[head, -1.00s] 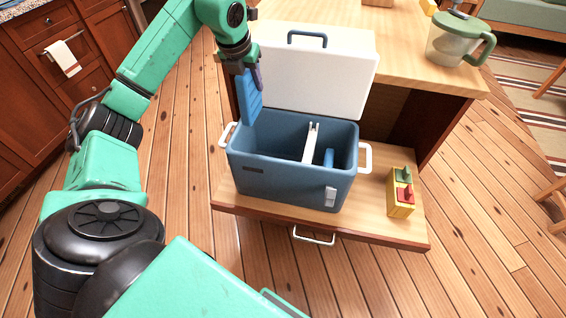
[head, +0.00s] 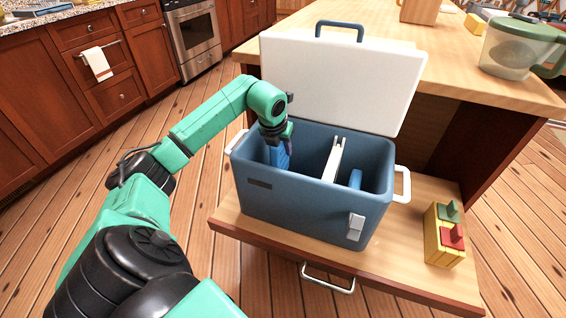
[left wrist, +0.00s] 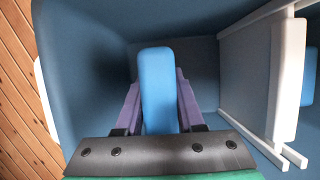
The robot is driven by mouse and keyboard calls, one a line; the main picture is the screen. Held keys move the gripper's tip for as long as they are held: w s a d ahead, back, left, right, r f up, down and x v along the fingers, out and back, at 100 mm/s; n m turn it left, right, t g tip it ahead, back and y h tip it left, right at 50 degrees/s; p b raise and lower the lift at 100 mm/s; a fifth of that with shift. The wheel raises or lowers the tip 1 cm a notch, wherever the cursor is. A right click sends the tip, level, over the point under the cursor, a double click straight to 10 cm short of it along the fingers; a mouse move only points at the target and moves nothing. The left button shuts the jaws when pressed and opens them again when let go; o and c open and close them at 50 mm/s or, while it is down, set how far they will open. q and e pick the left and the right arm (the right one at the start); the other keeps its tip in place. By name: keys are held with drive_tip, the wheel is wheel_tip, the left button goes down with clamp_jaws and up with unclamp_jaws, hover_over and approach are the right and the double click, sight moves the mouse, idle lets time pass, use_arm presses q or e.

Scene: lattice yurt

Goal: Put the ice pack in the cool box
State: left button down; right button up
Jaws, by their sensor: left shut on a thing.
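The blue cool box (head: 285,200) stands on a pulled-out wooden drawer or shelf, with its white lid (head: 340,80) open and tilted back. A white divider (head: 333,158) splits its inside. My left gripper (head: 278,140) points down into the left compartment. It is shut on the blue ice pack (head: 279,156), which is largely below the rim. In the left wrist view the ice pack (left wrist: 158,90) sits between the purple fingers, with the compartment walls around it. Another blue item (head: 355,179) is in the right compartment. My right gripper is not in view.
A yellow block holder (head: 445,236) with green and red pieces stands right of the box. A green-lidded pitcher (head: 515,48) stands on the wooden counter (head: 450,75) behind. The box has white side handles (head: 402,184). Wooden floor lies to the left.

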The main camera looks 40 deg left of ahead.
sight(276, 150)
use_arm(q)
wheel_tip(276, 150, down, 8)
drive_tip(key=shift+f+b, duration=0.15)
drive_tip(key=shift+b, duration=0.2)
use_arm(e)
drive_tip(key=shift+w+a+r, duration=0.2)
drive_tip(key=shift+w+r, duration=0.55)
use_arm(q)
drive_tip(key=shift+f, duration=0.1)
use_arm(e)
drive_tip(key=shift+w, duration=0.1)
use_arm(q)
drive_tip(key=c, duration=0.5)
unclamp_jaws()
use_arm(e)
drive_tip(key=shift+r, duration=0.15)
use_arm(q)
drive_tip(key=p+v, duration=0.1)
drive_tip(key=v, duration=1.1)
drive_tip(key=shift+d, duration=0.1)
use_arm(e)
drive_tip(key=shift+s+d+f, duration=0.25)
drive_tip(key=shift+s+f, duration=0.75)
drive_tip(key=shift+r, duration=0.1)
